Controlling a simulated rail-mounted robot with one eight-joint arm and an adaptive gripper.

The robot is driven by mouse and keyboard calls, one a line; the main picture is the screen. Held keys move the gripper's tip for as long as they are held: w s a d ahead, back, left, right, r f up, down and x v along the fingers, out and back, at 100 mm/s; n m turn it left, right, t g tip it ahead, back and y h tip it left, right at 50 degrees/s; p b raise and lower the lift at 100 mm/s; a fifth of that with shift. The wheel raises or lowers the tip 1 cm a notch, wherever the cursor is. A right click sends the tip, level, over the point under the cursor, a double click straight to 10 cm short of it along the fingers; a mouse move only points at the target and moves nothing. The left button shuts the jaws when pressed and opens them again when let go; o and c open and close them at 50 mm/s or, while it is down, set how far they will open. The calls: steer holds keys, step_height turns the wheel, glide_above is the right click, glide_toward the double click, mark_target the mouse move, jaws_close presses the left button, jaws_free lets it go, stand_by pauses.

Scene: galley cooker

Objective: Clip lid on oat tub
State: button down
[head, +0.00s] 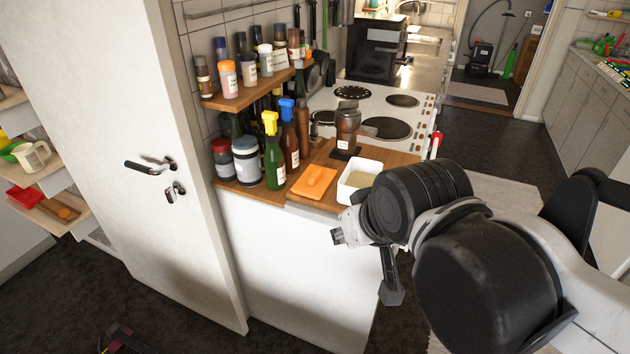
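The oat tub (352,189) is a white, square, open-topped container on the wooden counter, with pale beige contents showing inside. The orange lid (310,190) lies flat on the counter just left of the tub, apart from it, with a raised grip bar on top. My gripper (346,235) is in front of the counter, below and near the tub in the picture. The wrist hides part of the gripper, and its finger opening cannot be made out. Nothing is seen held in it. My arm covers the area right of the tub.
A coffee grinder-like jar (347,125) stands behind the tub. Spray bottles (273,155) and dark jars (246,162) crowd the counter's left side, under a small bottle shelf (245,97). The cooker (407,115) lies behind. A white door (170,230) stands at left.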

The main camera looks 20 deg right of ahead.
steer(key=c, duration=2.4)
jaws_free()
steer(key=o, duration=1.8)
steer(key=shift+o, duration=0.2)
